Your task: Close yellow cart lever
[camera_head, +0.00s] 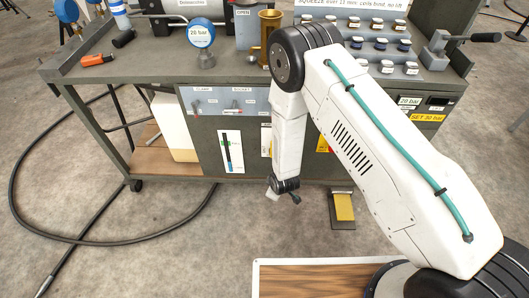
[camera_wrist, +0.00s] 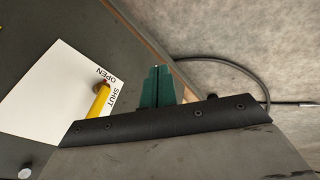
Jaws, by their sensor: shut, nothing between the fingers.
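The yellow lever (camera_wrist: 98,102) is on a white card (camera_wrist: 48,92) on the cart's dark panel in the wrist view. The card has the words OPEN and SHUT beside the lever. The lever slants down-left; I cannot tell which word it is set at. My gripper (camera_wrist: 156,72) shows as two green fingers, closed together and empty. It is to the right of the lever in the wrist view and not touching it. In the head view my arm hangs in front of the cart (camera_head: 215,158), and I cannot make out the lever clearly there.
The cart top holds a blue gauge (camera_head: 201,38), several small jars (camera_head: 381,45) and an orange-handled tool (camera_head: 97,58). A yellow pedal (camera_head: 343,207) is on the floor in front. A black hose (camera_head: 75,242) loops on the floor at left. Floor between is open.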

